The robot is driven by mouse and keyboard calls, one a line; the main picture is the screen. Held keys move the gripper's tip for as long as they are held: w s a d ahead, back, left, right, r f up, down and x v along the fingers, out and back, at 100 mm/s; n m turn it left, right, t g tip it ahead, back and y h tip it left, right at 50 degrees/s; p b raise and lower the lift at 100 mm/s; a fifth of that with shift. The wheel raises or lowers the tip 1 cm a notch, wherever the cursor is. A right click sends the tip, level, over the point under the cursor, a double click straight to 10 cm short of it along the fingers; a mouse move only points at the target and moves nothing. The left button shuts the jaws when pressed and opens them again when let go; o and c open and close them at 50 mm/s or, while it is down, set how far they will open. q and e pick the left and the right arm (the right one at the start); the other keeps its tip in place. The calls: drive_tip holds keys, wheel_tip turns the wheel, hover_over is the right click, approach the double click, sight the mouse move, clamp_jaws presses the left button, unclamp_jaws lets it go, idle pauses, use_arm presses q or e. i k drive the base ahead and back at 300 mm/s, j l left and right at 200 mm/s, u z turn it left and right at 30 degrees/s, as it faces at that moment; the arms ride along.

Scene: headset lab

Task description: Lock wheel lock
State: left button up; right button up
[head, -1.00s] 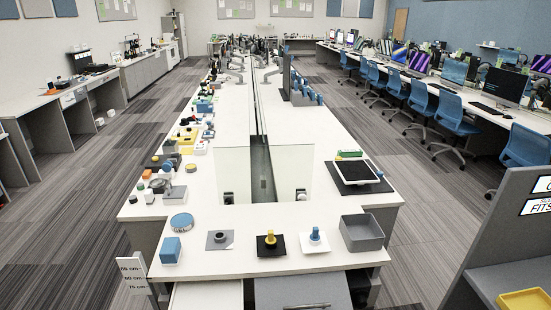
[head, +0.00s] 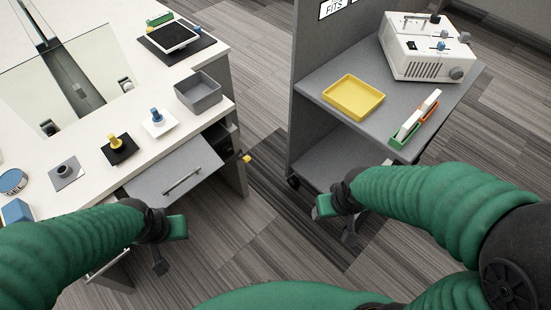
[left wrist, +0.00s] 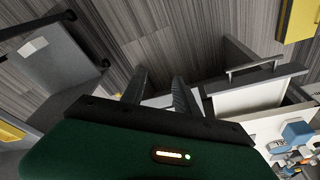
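A grey cart (head: 385,88) stands on the floor right of centre in the head view. A black caster wheel (head: 293,183) shows under its near left corner; I cannot make out its lock lever. The other casters are hidden in the head view. In the left wrist view a grey panel with dark wheel-like parts (left wrist: 105,63) is at the upper left. My left gripper (head: 167,246) is open and empty in front of the drawers. It also shows in the left wrist view (left wrist: 158,82) with fingers apart. My right gripper (head: 336,222) appears open and empty, in front of the cart.
The cart carries a yellow tray (head: 353,97), a white instrument (head: 428,47) and a green-orange rack (head: 415,120). The white bench (head: 90,185) at left has a grey bin (head: 199,93) and a pulled-out drawer (head: 176,172). Striped floor (head: 255,225) lies clear between them.

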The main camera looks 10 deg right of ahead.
sight(246, 158)
drive_tip(key=i+j+z, duration=0.1)
drive_tip(key=i+z, duration=0.2)
drive_tip(key=i, duration=0.15)
drive_tip(key=i+j+z, duration=0.25)
drive_tip(key=i, duration=0.15)
